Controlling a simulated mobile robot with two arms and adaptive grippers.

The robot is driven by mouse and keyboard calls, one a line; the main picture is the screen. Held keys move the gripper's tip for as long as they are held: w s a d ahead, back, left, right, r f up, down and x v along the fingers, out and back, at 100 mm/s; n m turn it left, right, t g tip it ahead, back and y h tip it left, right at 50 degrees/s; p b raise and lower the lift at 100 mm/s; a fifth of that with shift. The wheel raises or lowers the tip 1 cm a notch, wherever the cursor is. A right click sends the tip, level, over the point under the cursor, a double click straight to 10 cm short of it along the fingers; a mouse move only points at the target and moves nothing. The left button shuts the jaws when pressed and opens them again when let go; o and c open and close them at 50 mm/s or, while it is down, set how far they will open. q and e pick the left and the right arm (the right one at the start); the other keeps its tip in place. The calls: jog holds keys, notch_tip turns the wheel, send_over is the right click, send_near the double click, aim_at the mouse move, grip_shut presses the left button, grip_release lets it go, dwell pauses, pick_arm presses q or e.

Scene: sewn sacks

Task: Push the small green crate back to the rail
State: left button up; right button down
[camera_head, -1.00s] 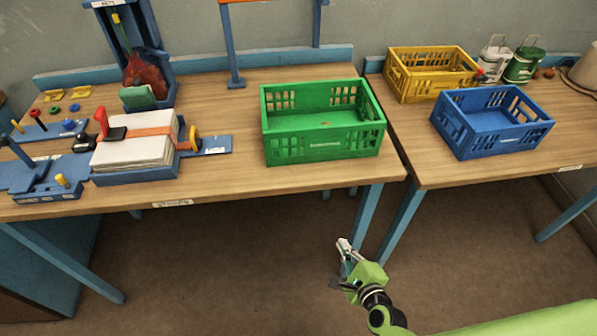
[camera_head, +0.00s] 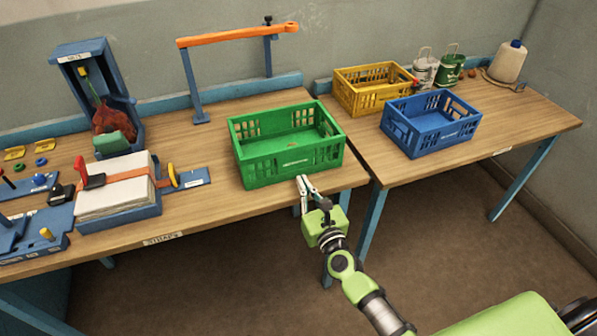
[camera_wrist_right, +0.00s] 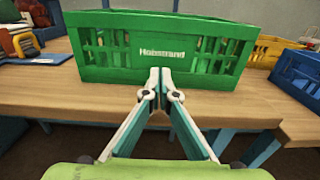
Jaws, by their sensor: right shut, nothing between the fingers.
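The small green crate (camera_head: 292,163) stands upright near the front right corner of the left table, with a gap between it and the blue rail (camera_head: 160,105) along the table's back edge. My right gripper (camera_head: 304,180) is shut and empty just in front of the crate's front wall, near the table's front edge. In the right wrist view the shut fingertips (camera_wrist_right: 155,75) point at the lower middle of the crate's labelled front wall (camera_wrist_right: 200,50). I cannot tell whether they touch it. My left gripper is not in view.
A blue crate (camera_head: 432,138) and a yellow crate (camera_head: 345,93) stand on the right table (camera_head: 520,125). An orange-topped frame (camera_head: 235,36) stands behind the green crate at the left. A strapped white stack (camera_head: 115,200) sits left, with bare tabletop (camera_head: 205,150) between.

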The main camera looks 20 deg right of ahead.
aim_at(295, 167)
jog(key=w, duration=0.2)
jog(key=shift+w, duration=1)
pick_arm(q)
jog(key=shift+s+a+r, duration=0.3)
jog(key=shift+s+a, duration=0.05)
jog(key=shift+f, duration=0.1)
pick_arm(e)
jog(key=shift+w, duration=0.1)
jog(key=shift+w+f, duration=0.15)
jog(key=shift+w, duration=0.2)
jog(key=shift+w+b, duration=0.8)
jog(key=shift+w, duration=0.4)
jog(key=shift+w+a, duration=0.1)
jog(key=shift+w, duration=0.15)
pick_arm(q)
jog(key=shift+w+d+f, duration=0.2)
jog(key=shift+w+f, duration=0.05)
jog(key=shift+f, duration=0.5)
pick_arm(e)
jog(key=shift+s, duration=0.1)
